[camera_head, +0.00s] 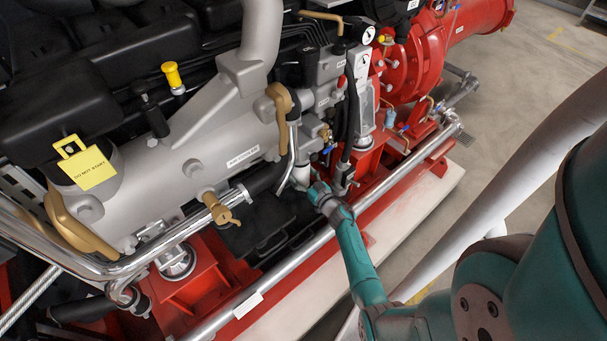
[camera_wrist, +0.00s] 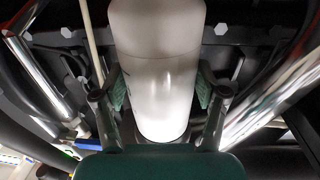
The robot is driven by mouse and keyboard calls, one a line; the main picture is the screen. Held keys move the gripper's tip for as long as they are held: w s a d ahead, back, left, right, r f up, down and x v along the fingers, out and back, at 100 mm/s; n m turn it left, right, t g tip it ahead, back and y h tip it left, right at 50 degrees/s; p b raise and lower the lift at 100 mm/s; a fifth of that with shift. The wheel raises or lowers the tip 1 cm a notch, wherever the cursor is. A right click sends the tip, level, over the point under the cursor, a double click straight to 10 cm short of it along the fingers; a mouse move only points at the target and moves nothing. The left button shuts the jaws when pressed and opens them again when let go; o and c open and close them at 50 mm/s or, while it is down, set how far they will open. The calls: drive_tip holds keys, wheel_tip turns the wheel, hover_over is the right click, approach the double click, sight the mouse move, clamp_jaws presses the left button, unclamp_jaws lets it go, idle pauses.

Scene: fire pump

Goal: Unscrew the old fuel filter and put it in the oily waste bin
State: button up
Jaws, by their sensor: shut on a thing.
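The old fuel filter (camera_wrist: 160,90) is a white cylinder that fills the middle of the wrist view, upright, its top running out of the frame. My gripper (camera_wrist: 160,100) is shut on it, with one green-padded finger on each side of its lower part. In the head view my gripper (camera_head: 318,190) reaches in beside the engine, below the grey air cooler housing. A small pale part of the filter (camera_head: 301,176) shows there at the fingertips. I cannot tell whether its upper end is still attached. The oily waste bin is not in view.
A chrome rail (camera_head: 290,258) runs along the engine's front, close under my arm. A grey housing labelled air cooler (camera_head: 240,130), hoses and a red pump (camera_head: 415,60) crowd the area. Chrome pipes (camera_wrist: 270,95) flank the filter. Open floor (camera_head: 530,90) lies at the right.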

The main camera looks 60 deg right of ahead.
drive_tip(key=shift+d+r+n+t+y, duration=0.15)
drive_tip(key=shift+n+y, duration=0.25)
drive_tip(key=shift+y, duration=0.2)
drive_tip(key=shift+d+n+t+y, duration=0.15)
drive_tip(key=shift+n+y, duration=0.25)
drive_tip(key=shift+y, duration=0.2)
drive_tip(key=shift+w+a, duration=0.1)
drive_tip(key=shift+a, duration=0.1)
drive_tip(key=shift+f, duration=1.55)
drive_tip(key=s+a, duration=0.3)
drive_tip(key=s, duration=0.8)
drive_tip(key=shift+s, duration=0.4)
